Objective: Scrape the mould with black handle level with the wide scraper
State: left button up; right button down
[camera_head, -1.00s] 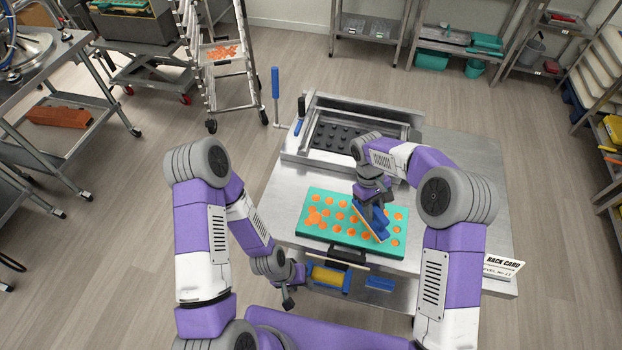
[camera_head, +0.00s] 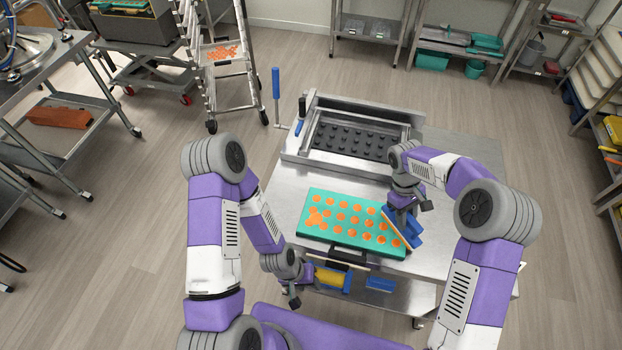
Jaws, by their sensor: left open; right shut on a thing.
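The teal mould (camera_head: 312,232) lies on the steel table, with rows of cavities filled orange. A larger orange smear sits over cavities at its left side. Its black handle (camera_head: 346,256) is on the near edge. My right gripper (camera_head: 406,205) is shut on the wide scraper (camera_head: 394,227), a blue tool with a pale orange-tinted edge. The scraper is tilted over the mould's right end; whether its edge touches the surface cannot be told. My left gripper (camera_head: 292,297) is open, in front of the table's near edge at the left of the mould.
The depositor (camera_head: 290,150) with its dark studded bed stands at the back of the table (camera_head: 285,210). The table right of the mould is clear.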

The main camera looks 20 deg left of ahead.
aim_at(414, 219)
jog(key=shift+d, duration=0.45)
jog(key=shift+d+r+p, duration=0.15)
jog(key=shift+r+p, duration=0.1)
jog(key=shift+p, duration=0.05)
jog(key=shift+w+r+p, duration=0.1)
jog(key=shift+r+p, duration=0.25)
jog(key=shift+r, duration=0.6)
jog(key=shift+r+p, duration=0.5)
jog(key=shift+r, duration=0.2)
jog(key=shift+r+p, duration=1.5)
jog(key=shift+r, duration=0.6)
